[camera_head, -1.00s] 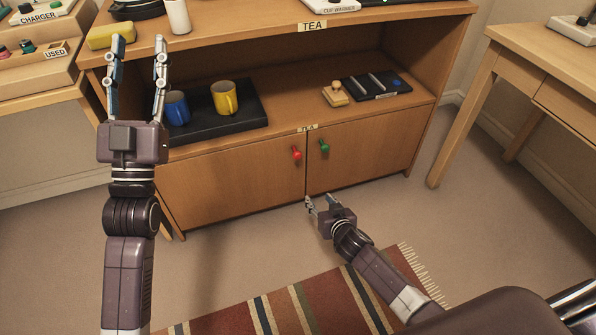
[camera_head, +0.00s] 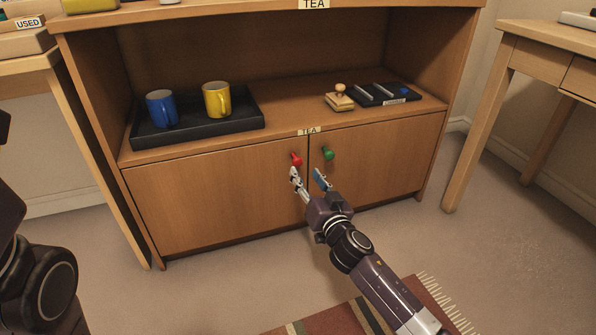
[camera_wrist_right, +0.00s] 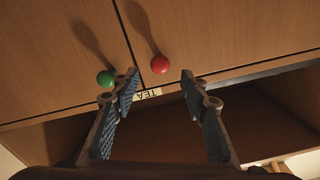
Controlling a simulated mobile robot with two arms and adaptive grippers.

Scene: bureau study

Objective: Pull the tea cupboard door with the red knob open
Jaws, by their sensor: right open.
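The tea cupboard's left door (camera_head: 220,196) is shut and carries the red knob (camera_head: 296,159) near its inner top corner. The right door (camera_head: 385,160) is shut too and has a green knob (camera_head: 328,153). My right gripper (camera_head: 308,177) is open and empty in front of the doors, just below the knobs in the head view. In the right wrist view the red knob (camera_wrist_right: 160,64) lies between the line of the two open fingers (camera_wrist_right: 158,80), beyond their tips. The green knob (camera_wrist_right: 106,78) is beside one fingertip there; contact is unclear. My left gripper is out of view.
A dark tray (camera_head: 196,138) with a blue mug (camera_head: 161,108) and a yellow mug (camera_head: 216,99) stands on the shelf above the doors. A wooden stamp (camera_head: 339,98) and a black board (camera_head: 385,94) are at its right. A striped rug (camera_head: 335,320) lies in front.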

